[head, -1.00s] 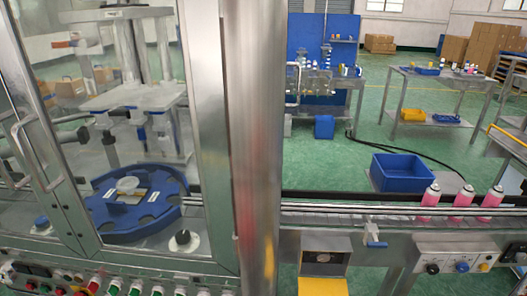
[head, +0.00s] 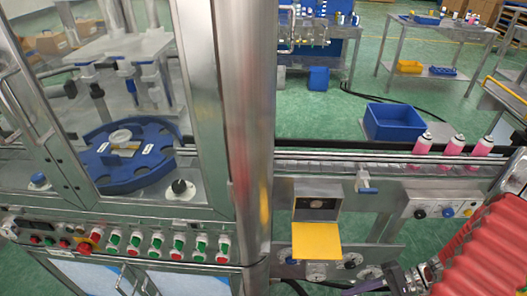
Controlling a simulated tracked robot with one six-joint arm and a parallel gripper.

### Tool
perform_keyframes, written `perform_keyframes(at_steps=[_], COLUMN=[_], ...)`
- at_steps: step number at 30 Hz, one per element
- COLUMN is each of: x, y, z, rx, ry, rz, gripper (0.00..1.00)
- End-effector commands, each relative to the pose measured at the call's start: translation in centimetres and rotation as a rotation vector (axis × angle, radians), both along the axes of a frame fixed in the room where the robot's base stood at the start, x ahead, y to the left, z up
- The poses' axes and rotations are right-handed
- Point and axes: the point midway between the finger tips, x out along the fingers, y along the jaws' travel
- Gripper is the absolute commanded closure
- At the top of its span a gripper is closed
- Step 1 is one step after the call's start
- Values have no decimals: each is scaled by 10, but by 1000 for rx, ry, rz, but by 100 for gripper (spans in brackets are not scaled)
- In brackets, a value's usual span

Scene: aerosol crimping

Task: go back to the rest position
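What looks like my own arm, in a red ribbed sleeve, enters the head view at the lower right. Its metal end part reaches the bottom edge in front of the machine. No gripper fingers can be made out there, so I cannot see whether anything is held. The crimping machine stands at the left, with a blue star-wheel (head: 112,178) behind its clear doors. Pink cans (head: 452,146) with light tops stand upright in a row on the conveyor (head: 330,159) at the right.
A blue bin (head: 394,122) stands behind the conveyor. A steel post (head: 250,130) rises between machine and conveyor. A yellow flap (head: 316,241) juts from the front below the conveyor. A row of red and green buttons (head: 155,243) lines the machine front.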

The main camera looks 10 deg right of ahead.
Motion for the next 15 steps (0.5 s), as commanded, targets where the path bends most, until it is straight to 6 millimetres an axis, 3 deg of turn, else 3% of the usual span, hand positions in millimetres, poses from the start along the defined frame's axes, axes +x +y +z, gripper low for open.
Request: perform_keyframes(at_steps=[15], x=[7], y=[-3], z=[57], rx=[-378], ry=[118], rz=[157], gripper=[72])
